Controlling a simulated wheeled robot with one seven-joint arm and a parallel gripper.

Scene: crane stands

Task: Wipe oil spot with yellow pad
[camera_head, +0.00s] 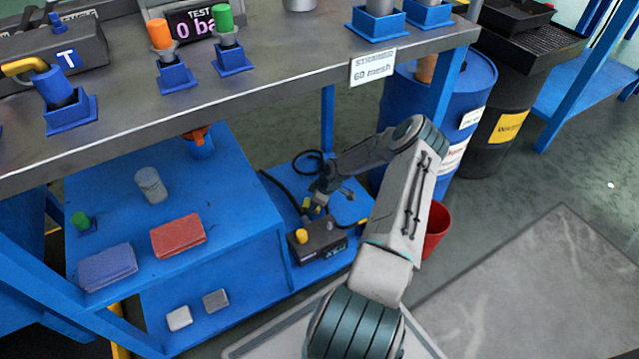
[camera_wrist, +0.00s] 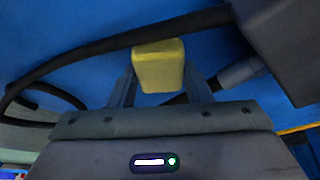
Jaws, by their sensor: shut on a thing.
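My gripper (camera_wrist: 161,84) is shut on the yellow pad (camera_wrist: 158,66), which shows as a small rounded block between the two fingers in the wrist view. In the head view my gripper (camera_head: 320,198) is low over the blue lower shelf (camera_head: 343,206), right of the blue cabinet. A small yellow patch (camera_head: 306,204) shows at its fingertips there. I cannot tell whether the pad touches the shelf. I cannot make out an oil spot in either view.
A black hose (camera_head: 273,184) curves beside my gripper; it also crosses the wrist view (camera_wrist: 110,42). A dark box with a yellow knob (camera_head: 320,240) stands just in front. Folded red (camera_head: 178,235) and blue (camera_head: 107,267) cloths lie left. A red bucket (camera_head: 436,228) stands right.

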